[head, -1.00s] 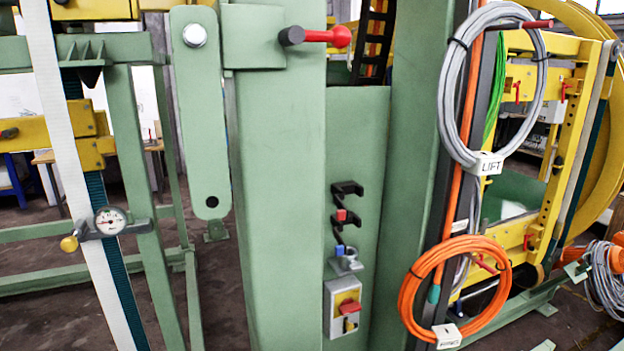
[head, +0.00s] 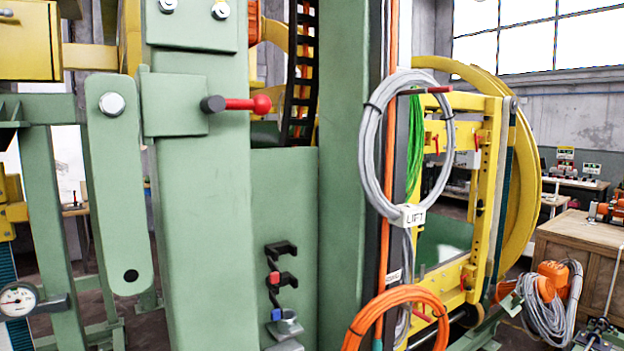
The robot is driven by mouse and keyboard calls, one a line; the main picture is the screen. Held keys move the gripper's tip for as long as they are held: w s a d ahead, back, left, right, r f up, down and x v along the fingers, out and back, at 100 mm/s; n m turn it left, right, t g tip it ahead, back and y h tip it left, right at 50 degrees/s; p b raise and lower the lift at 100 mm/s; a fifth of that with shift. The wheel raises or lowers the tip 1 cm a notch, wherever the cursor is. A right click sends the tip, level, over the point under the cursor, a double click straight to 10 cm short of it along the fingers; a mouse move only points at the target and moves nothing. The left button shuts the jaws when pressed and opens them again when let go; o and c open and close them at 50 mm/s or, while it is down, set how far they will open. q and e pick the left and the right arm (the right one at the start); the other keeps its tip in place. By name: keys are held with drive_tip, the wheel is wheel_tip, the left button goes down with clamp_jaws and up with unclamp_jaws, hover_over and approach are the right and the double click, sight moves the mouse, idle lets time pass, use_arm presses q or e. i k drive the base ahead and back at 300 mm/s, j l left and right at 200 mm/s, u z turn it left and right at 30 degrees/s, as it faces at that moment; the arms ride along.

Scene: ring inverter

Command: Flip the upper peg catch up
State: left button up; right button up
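A long green plate (head: 119,200) hangs straight down in the head view from a bolt (head: 111,104) at its top, with a dark hole near its lower end. It may be the upper peg catch, but I cannot tell for sure. To its right, a red-handled peg (head: 247,103) with a dark knob sticks out sideways at a green bracket (head: 173,104) on the thick green post (head: 205,240). The plate's free end is well below the peg. Neither of my grippers is in view.
Black hooks (head: 280,262) stand out from the green panel. A grey cable coil (head: 366,155) labelled LIFT and an orange cable coil (head: 400,293) hang to the right. A pressure gauge (head: 18,300) is at lower left; a wooden crate (head: 570,255) stands at right.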

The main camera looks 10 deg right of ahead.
sight(438, 90)
drive_tip(key=z, duration=0.95)
